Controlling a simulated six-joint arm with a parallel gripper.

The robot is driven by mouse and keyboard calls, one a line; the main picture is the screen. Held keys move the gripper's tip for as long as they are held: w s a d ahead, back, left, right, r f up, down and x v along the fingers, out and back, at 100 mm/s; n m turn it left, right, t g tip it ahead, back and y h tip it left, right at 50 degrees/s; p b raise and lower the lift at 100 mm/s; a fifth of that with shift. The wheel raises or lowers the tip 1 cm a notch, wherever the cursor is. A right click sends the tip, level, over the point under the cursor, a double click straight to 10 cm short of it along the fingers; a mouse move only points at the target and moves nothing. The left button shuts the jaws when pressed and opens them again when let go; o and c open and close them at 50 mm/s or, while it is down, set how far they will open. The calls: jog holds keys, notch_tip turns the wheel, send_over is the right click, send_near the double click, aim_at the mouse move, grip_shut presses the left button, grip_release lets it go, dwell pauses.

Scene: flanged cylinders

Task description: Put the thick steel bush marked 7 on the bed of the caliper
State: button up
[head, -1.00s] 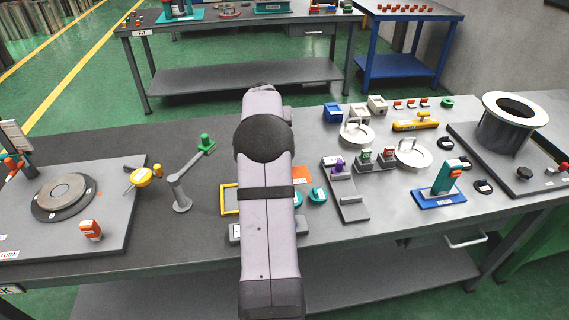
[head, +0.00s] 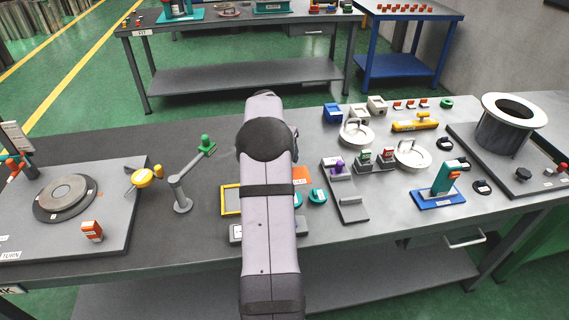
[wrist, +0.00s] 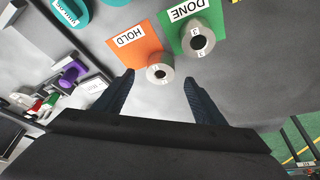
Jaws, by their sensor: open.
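In the wrist view, a grey steel bush (wrist: 160,75) with a dark bore and small white tags stands on the near edge of the orange HOLD card. A larger grey bush (wrist: 198,41) stands on the green DONE card. I cannot read the marks on either. My gripper (wrist: 158,84) is open, with its dark fingertips either side of the smaller bush, apart from it. In the head view my arm hides the gripper and both bushes. A grey slab with a purple part (head: 345,190) may be the caliper; the purple part also shows in the wrist view (wrist: 70,76).
The orange card (head: 301,175) shows beside my arm, with teal round pieces (head: 317,197) near it. Lidded pans (head: 412,154) and a blue-based fixture (head: 440,195) stand to the right.

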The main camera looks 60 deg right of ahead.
jog(key=shift+p+x, duration=1.3)
jog(key=shift+x, duration=1.3)
jog(key=shift+w+r, duration=0.1)
jog(key=shift+d, duration=0.1)
jog(key=c, duration=1.5)
